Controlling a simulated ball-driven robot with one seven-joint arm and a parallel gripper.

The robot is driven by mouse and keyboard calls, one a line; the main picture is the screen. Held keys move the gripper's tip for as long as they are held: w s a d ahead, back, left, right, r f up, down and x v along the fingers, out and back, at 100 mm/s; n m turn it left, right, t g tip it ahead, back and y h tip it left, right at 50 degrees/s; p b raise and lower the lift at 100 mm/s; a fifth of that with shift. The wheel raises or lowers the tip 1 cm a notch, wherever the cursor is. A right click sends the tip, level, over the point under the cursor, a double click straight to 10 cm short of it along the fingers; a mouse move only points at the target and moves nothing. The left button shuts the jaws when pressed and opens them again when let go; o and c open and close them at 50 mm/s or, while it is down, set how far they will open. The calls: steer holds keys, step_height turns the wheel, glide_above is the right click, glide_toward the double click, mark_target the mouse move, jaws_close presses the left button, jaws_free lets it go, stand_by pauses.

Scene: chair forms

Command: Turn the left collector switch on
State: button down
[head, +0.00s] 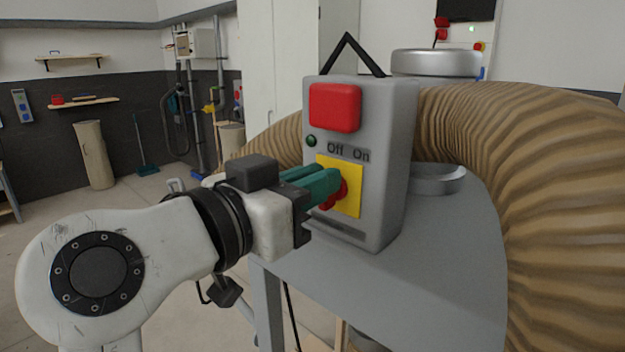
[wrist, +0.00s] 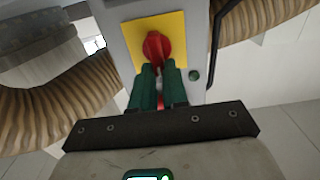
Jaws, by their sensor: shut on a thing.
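A grey collector switch box (head: 390,150) stands on a grey table. On its front are a large red button (head: 335,107), a small green lamp (head: 311,141), the words Off and On, and a yellow plate (head: 353,172) with a red rotary knob (head: 342,190). My gripper (head: 330,184) has green fingers shut on the knob, which they partly hide in the head view. In the wrist view my gripper (wrist: 157,80) reaches the knob (wrist: 157,47) in front of the yellow plate (wrist: 175,30). I cannot tell which label the knob points to.
A thick ribbed tan hose (head: 560,170) curves behind and right of the box over the grey table (head: 440,270). A metal ring (head: 437,180) sits behind the box. Shelves (head: 75,58) and a beige cylinder (head: 94,155) are far left. Floor at left is mostly clear.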

steer(key=shift+f+b, duration=0.1)
steer(key=shift+b, duration=0.5)
steer(key=m+b, duration=0.2)
steer(key=b, duration=0.2)
steer(key=m+b, duration=0.3)
steer(key=b, duration=0.1)
steer(key=s+d+m+b, duration=0.1)
steer(key=m+b, duration=0.2)
steer(key=b, duration=0.1)
steer(key=shift+f, duration=0.35)
steer(key=m+b, duration=0.4)
steer(key=shift+s+d+f+m, duration=0.15)
steer(key=shift+f+m, duration=0.1)
steer(key=shift+m, duration=0.15)
steer(key=shift+f+m+b, duration=0.15)
steer(key=shift+m+b, duration=0.7)
steer(key=shift+m, duration=0.45)
steer(key=shift+f+m+b, duration=0.15)
steer(key=shift+m+b, duration=0.7)
steer(key=shift+m, duration=0.45)
steer(key=shift+d, duration=0.1)
steer(key=c, duration=1.1)
jaws_free()
steer(key=shift+c, duration=0.2)
